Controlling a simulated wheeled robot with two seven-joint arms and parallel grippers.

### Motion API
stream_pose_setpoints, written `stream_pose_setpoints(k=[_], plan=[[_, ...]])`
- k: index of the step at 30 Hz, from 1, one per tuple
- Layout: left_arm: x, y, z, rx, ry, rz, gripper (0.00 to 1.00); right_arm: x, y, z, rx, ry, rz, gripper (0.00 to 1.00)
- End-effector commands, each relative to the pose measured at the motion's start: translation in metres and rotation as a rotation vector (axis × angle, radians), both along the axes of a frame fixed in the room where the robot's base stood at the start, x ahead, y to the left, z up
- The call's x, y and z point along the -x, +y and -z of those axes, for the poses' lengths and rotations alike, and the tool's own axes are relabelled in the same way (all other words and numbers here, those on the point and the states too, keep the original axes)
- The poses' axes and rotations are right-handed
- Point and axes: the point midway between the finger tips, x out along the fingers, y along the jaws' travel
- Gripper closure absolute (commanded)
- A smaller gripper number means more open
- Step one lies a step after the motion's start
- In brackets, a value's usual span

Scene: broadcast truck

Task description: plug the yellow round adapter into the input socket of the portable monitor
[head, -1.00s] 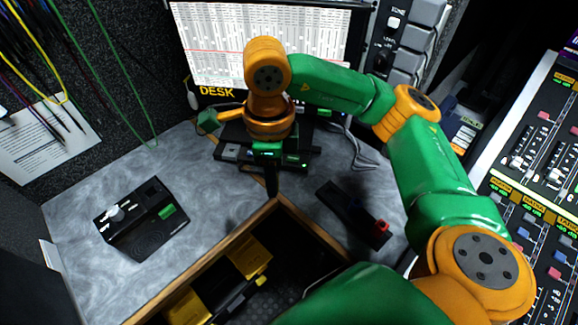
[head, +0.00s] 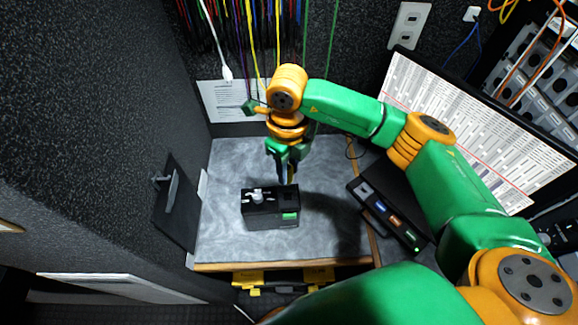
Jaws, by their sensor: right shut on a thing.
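My right gripper (head: 284,178) points down over the grey desk, just above the far edge of a black box. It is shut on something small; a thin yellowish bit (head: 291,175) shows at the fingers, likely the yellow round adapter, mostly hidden. The black box (head: 262,215), which may be the portable monitor, lies on the desk with a light grey knob on top and a green patch at its right. I cannot make out its input socket. Whether the held thing touches the box is unclear. My left gripper is out of view.
A black device with coloured buttons (head: 385,222) lies right of the desk's wooden edge (head: 300,263). A large screen (head: 455,125) stands behind my right arm. Coloured cables hang at the back wall. A black panel (head: 174,205) is on the left. The desk left of the box is bare.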

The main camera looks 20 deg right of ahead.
Motion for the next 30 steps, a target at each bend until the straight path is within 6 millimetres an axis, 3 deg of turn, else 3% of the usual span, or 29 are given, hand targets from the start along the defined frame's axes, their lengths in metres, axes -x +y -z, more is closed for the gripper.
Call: stream_pose_setpoints(k=[15,30], plan=[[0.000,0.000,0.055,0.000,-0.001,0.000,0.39,0.000,0.000,0.056,0.001,-0.001,0.000,1.00],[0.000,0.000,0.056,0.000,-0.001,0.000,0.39,0.000,0.000,0.058,0.001,-0.001,0.000,1.00]])
